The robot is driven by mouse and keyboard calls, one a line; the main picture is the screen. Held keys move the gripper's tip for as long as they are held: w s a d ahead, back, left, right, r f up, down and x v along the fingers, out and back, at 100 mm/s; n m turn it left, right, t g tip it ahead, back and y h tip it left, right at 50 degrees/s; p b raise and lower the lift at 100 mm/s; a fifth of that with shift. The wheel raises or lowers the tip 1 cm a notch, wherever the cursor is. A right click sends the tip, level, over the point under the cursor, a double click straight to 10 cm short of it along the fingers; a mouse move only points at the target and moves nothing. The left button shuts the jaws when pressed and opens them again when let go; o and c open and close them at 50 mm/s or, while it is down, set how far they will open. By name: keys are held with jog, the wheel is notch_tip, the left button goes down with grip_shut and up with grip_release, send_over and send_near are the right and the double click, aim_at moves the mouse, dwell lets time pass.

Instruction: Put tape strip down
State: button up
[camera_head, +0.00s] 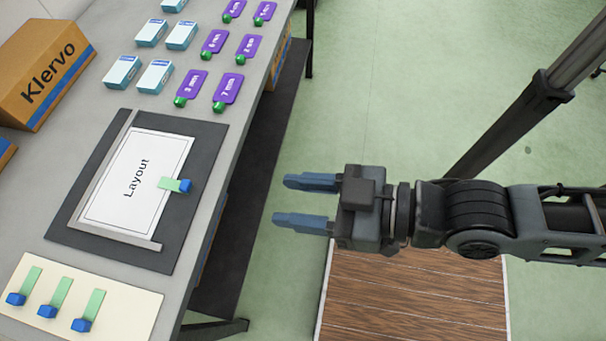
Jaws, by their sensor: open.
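One tape strip (174,184), green with a blue end block, lies across the right edge of the white Layout sheet (128,160). Its blue end sits over the dark mat (201,163). Three similar tape strips (60,297) lie on a cream board (121,310) at the table's near left. My gripper (305,202) is open and empty, with two blue fingers pointing left. It is to the right of the table, over the floor, apart from the tape strip.
The grey table (170,105) holds several purple tags (214,43) with green ends and several light-blue boxes (154,76) at the back. A Klervo carton (44,70) stands at left. Metal bars (103,170) edge the sheet. Green floor (380,100) lies right of the table.

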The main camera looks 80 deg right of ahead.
jog(key=shift+n, duration=0.3)
jog(key=s+d, duration=0.1)
jog(key=s, duration=0.2)
jog(key=s+d+r, duration=0.1)
jog(key=shift+s+d+r, duration=0.1)
jog(key=shift+s+d, duration=0.05)
jog(key=shift+d, duration=0.15)
jog(key=shift+c, duration=0.3)
